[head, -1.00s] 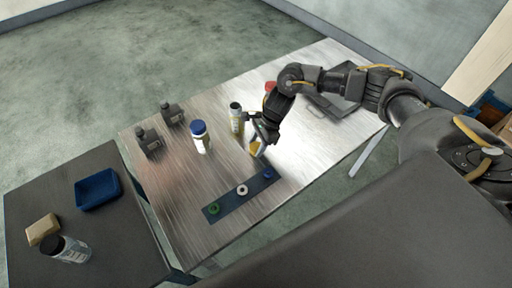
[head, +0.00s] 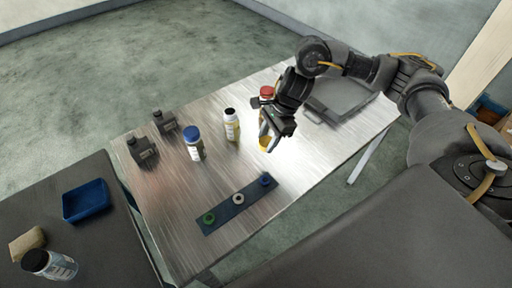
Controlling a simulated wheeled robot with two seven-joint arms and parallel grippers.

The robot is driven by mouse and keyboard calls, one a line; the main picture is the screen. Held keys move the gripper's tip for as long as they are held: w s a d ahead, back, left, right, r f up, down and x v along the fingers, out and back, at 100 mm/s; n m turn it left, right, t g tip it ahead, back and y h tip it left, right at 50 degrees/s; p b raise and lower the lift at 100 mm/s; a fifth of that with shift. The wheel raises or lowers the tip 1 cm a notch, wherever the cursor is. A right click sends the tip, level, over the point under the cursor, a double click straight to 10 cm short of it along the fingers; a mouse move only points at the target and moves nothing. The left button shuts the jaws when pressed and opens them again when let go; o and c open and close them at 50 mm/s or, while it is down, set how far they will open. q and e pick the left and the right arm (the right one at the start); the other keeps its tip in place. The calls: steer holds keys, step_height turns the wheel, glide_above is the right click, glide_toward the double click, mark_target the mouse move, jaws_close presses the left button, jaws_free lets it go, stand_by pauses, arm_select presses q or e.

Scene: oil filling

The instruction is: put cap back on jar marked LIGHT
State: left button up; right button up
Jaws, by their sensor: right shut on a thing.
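My right gripper (head: 271,128) is shut on a jar with yellow content (head: 265,143), partly hidden by the fingers. I cannot tell whether this jar touches the table. A jar with a black cap (head: 231,125) and yellowish content stands to its left. A jar with a blue cap (head: 193,143) stands further left. A dark strip (head: 224,212) in front carries a green ring-like cap (head: 209,218), a white one (head: 238,199) and a blue one (head: 265,181). Jar labels are too small to read, so I cannot tell which is LIGHT. My left gripper is not in view.
Two dark bottles (head: 142,151) stand at the metal table's left side. A red-topped thing (head: 267,92) is behind my right gripper, near a grey flat case (head: 335,100). The dark side table holds a blue tray (head: 87,212), a sponge (head: 27,243) and a black-capped jar (head: 60,268).

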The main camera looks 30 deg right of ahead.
steer(key=s+d+r+b, duration=0.2)
steer(key=s+d+r, duration=0.2)
steer(key=s, duration=0.3)
steer(key=shift+s+d+r, duration=0.15)
steer(key=shift+d, duration=0.65)
steer(key=w+a+n+g+h, duration=0.1)
steer(key=w+a+n+g, duration=0.2)
steer(key=w+a+n, duration=0.2)
steer(key=shift+a+r+n, duration=0.4)
steer(key=shift+a+n, duration=1.5)
steer(key=shift+a, duration=1.3)
